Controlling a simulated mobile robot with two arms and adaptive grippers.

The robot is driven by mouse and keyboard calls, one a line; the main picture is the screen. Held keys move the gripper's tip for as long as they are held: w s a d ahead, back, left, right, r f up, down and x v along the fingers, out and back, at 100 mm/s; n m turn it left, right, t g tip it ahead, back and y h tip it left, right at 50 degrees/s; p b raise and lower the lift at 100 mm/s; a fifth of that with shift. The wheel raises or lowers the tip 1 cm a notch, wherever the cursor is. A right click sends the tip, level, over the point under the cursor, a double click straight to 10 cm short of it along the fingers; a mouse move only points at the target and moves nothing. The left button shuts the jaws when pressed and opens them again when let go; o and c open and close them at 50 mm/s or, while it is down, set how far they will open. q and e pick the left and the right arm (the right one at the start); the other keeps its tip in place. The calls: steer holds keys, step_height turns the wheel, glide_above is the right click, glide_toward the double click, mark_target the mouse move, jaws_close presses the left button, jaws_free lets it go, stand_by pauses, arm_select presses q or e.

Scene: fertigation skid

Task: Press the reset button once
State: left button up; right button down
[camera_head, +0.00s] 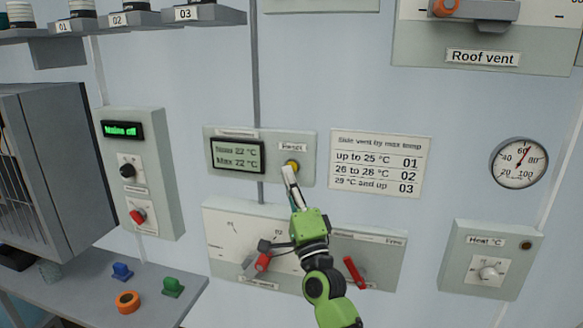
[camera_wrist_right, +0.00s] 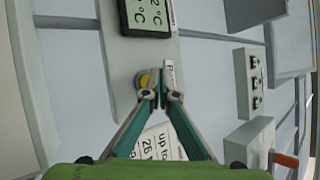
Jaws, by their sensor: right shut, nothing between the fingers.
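The yellow reset button (camera_head: 292,164) sits on the right part of a grey thermometer panel (camera_head: 307,142), under a "Reset" label. Beside it is a display (camera_head: 237,156) reading "Now 22 °C" and "Max 22 °C", with the digits a little blurred. My right gripper (camera_head: 289,172) is shut and empty, its fingertips at the lower edge of the button. In the right wrist view the button (camera_wrist_right: 145,79) shows just beside the closed fingertips (camera_wrist_right: 159,95). I cannot tell whether they touch it. My left gripper is not in view.
Below is a panel with red levers (camera_head: 354,273), partly behind my right arm. A vent table sign (camera_head: 379,165) is to the right. A "Mains off" box (camera_head: 140,170) is at left, above a shelf (camera_head: 80,290) holding small coloured parts. A gauge (camera_head: 519,163) hangs at far right.

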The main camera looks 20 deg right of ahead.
steer(key=s+a, duration=0.1)
steer(key=s+p, duration=0.1)
steer(key=s+a+p, duration=0.1)
steer(key=s, duration=0.1)
steer(key=shift+a, duration=0.35)
stand_by(0.5)
